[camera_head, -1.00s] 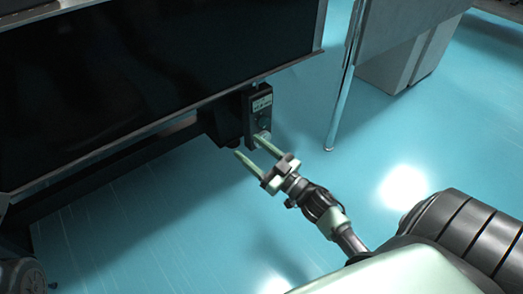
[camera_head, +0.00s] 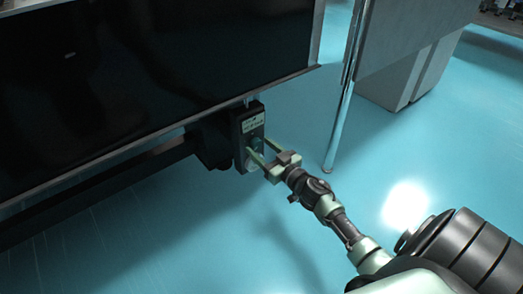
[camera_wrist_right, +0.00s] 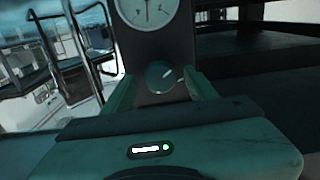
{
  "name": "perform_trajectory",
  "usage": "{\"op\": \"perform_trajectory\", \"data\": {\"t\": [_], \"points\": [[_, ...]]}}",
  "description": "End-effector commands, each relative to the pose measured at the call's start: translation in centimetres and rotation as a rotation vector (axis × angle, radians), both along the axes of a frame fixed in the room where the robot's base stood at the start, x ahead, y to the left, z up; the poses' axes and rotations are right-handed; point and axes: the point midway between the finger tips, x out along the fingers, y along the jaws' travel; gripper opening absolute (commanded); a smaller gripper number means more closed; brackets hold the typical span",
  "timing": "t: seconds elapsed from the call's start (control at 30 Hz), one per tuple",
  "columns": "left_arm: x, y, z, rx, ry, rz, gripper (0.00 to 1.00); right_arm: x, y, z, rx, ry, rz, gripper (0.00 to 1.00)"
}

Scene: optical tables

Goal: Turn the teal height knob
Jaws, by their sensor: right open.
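The teal height knob (camera_wrist_right: 160,76) shows in the right wrist view as a round dial with a pale pointer line, on a dark upright panel (camera_wrist_right: 158,45) below a white gauge (camera_wrist_right: 147,10). My right gripper (camera_wrist_right: 161,84) is open, with one teal finger on each side of the knob in that view. I cannot tell whether the fingers touch it. In the head view my right gripper (camera_head: 260,149) is at the lower part of the small dark control box (camera_head: 240,125), and its fingers partly cover the knob there. My left gripper is not in view.
The control box hangs under the edge of a big dark table (camera_head: 150,70). A thin metal leg (camera_head: 341,120) and a grey cabinet (camera_head: 400,85) stand to the right. The teal floor (camera_head: 180,240) in front is clear.

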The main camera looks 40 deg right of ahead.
Motion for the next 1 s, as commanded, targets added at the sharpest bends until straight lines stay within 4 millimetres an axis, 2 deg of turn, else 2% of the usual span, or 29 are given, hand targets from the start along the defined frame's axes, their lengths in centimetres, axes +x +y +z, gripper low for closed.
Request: {"op": "perform_trajectory", "data": {"t": [0.13,0.17,0.3,0.37,0.73,1.0], "points": [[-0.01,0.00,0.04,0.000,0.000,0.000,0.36,0.00,0.01,0.04,0.000,0.000,0.000,0.57],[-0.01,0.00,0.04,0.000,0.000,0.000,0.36,-0.01,0.01,0.04,0.000,0.000,0.000,0.55],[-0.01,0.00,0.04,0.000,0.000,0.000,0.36,-0.02,0.02,0.04,0.000,0.000,0.000,0.16],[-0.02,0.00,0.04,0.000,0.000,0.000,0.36,-0.02,0.02,0.05,0.000,0.000,0.000,0.00],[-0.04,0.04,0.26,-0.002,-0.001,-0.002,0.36,-0.02,0.04,0.13,-0.051,-0.005,0.000,0.00],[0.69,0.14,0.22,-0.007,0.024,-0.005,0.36,0.00,0.05,0.25,-0.232,-0.019,-0.001,0.00]]}}
